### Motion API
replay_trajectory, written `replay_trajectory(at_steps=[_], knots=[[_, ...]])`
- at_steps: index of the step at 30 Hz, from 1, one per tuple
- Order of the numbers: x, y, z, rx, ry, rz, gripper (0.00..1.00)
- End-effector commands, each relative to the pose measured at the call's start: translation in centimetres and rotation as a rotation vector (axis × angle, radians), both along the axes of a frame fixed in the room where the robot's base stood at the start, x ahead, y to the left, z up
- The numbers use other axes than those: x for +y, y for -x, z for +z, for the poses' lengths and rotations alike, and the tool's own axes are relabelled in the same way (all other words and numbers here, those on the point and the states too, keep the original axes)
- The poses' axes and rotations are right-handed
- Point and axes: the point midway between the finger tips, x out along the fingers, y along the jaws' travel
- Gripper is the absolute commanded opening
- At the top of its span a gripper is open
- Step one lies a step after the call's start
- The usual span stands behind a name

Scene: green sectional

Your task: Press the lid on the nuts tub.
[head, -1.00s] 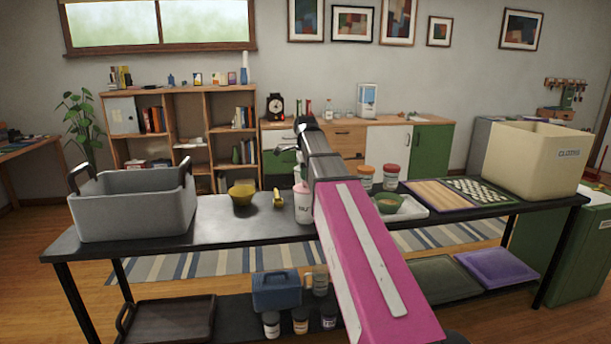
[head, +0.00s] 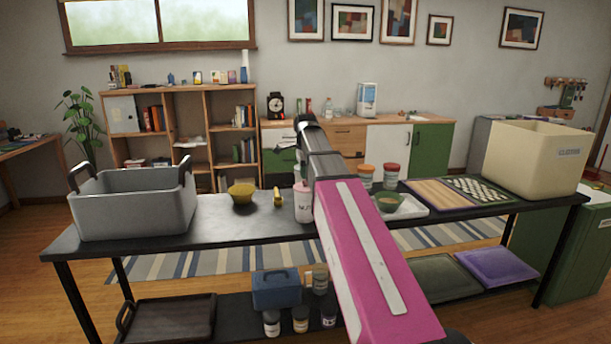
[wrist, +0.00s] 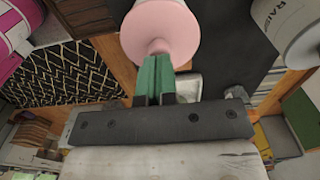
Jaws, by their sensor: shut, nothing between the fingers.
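The nuts tub (head: 303,208) is a white tub standing upright on the table just left of my arm; part of its label shows. Its pink lid (head: 301,187) is at the tub's top; I cannot tell whether it is fully seated. In the wrist view the round pink lid (wrist: 160,25) with its small knob fills the top centre and hides the tub. My gripper (wrist: 158,62) has green fingers, shut and empty, with their tips at or very near the knob; contact is unclear. In the head view my arm hides the fingers.
A white tub (wrist: 290,25) is beside the lid in the wrist view.

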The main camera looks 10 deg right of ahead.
Motion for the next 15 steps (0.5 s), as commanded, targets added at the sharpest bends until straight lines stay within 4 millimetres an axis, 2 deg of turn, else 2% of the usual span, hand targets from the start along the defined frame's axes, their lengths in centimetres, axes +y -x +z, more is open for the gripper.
replay_trajectory(at_steps=[15], knots=[[0.0,0.0,2.8,-0.001,0.000,0.000,0.00]])
